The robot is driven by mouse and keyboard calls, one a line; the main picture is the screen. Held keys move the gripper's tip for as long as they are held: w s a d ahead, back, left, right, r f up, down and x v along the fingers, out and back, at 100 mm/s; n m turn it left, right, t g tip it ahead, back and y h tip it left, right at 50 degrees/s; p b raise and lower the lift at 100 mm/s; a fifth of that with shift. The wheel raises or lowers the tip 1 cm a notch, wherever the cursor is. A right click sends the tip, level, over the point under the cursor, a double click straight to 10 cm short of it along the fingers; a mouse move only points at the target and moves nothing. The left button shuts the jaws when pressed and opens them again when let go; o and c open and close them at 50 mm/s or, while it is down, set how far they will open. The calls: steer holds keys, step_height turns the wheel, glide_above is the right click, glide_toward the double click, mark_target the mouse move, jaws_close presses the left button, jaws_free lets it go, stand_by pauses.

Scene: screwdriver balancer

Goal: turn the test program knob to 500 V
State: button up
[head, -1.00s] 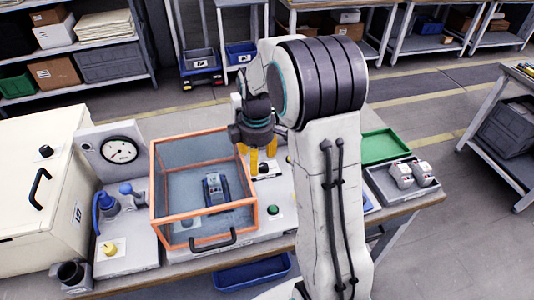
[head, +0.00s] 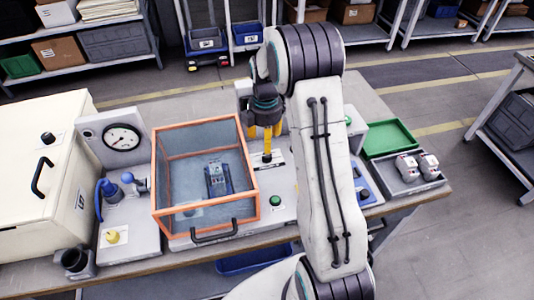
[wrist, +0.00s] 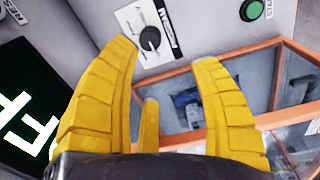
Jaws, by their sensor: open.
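The test program knob (wrist: 150,38) is black and round with a pale pointer mark. It sits on a white label plate on the grey panel at the top of the wrist view; the printing is too small to read. My gripper (wrist: 162,62) has its yellow fingers spread, with nothing between them. In the wrist view the knob shows just beyond the fingertips, between the left and right fingers and nearer the left one. In the head view my gripper (head: 266,142) points down over the panel behind the orange-framed box, and its fingers partly cover the knob's plate.
The clear box with orange edges (head: 206,214) holds a blue device (head: 217,180) and stands close beside my gripper. A green START button (wrist: 252,10) sits on the panel. A dark display (wrist: 25,110) is left in the wrist view. A green tray (head: 390,139) lies right.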

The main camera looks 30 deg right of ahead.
mark_target(267, 157)
steer(key=f, duration=0.1)
steer(key=w+d+f+n, duration=0.1)
steer(key=f, duration=0.1)
steer(key=shift+w+d+p, duration=0.1)
steer(key=shift+w+p, duration=0.05)
steer(key=shift+p, duration=0.15)
steer(key=shift+f+p, duration=0.65)
steer(key=shift+f, duration=2.85)
jaws_close()
